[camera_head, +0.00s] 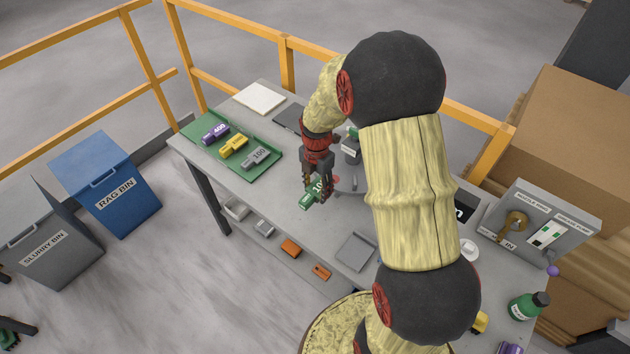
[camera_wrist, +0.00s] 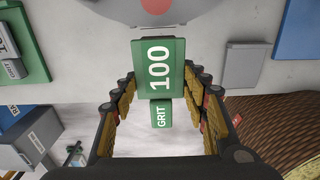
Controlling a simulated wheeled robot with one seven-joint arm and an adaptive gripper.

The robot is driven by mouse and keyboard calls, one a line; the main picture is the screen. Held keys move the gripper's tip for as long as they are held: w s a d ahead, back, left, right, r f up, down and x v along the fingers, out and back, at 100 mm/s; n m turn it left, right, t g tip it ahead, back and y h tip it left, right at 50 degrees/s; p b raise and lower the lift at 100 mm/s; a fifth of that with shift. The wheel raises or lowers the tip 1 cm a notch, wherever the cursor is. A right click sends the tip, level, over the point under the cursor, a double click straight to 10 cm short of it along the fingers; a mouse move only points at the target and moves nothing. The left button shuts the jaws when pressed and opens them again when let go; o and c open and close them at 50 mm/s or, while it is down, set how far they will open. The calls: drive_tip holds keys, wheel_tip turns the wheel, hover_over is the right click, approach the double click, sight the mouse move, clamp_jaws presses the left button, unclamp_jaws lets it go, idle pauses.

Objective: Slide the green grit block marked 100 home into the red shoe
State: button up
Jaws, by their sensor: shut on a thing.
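The green grit block marked 100 (camera_head: 311,196) is held in my gripper (camera_head: 318,186), above the front edge of the slab table. In the wrist view the block (camera_wrist: 158,62) lies between both fingers of my gripper (camera_wrist: 163,82), with its "100" and "GRIT" labels facing the camera. A small red patch (camera_wrist: 157,4) shows on a grey round plate (camera_wrist: 118,10) beyond the block, cut off by the top of the wrist view. It may be part of the red shoe, but I cannot tell. The block is apart from it. My arm hides much of the plate in the head view.
A green tray (camera_head: 272,168) holds purple, yellow and grey blocks at the left of the table. A grey tray (camera_head: 357,251) lies near the front edge. A control box (camera_head: 540,222) and a green bottle (camera_head: 528,305) stand at the right.

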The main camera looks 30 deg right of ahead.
drive_tip(key=shift+d, duration=0.1)
idle(0.4)
drive_tip(key=shift+f+b, duration=1.65)
drive_tip(key=shift+f, duration=1.4)
drive_tip(key=shift+f, duration=0.35)
drive_tip(key=shift+w+d, duration=0.25)
drive_tip(key=shift+d, duration=0.4)
drive_tip(key=shift+w+d, duration=0.25)
drive_tip(key=shift+d, duration=0.35)
drive_tip(key=shift+w+d, duration=0.25)
drive_tip(key=shift+d, duration=0.4)
idle(0.5)
drive_tip(key=shift+a+r, duration=0.1)
drive_tip(key=shift+a, duration=0.1)
drive_tip(key=shift+s+a+r+p, duration=0.1)
drive_tip(key=shift+s+a+p, duration=0.2)
drive_tip(key=shift+a, duration=0.5)
drive_tip(key=shift+s+a+p, duration=0.1)
drive_tip(key=shift+s+a, duration=0.25)
drive_tip(key=shift+a, duration=0.45)
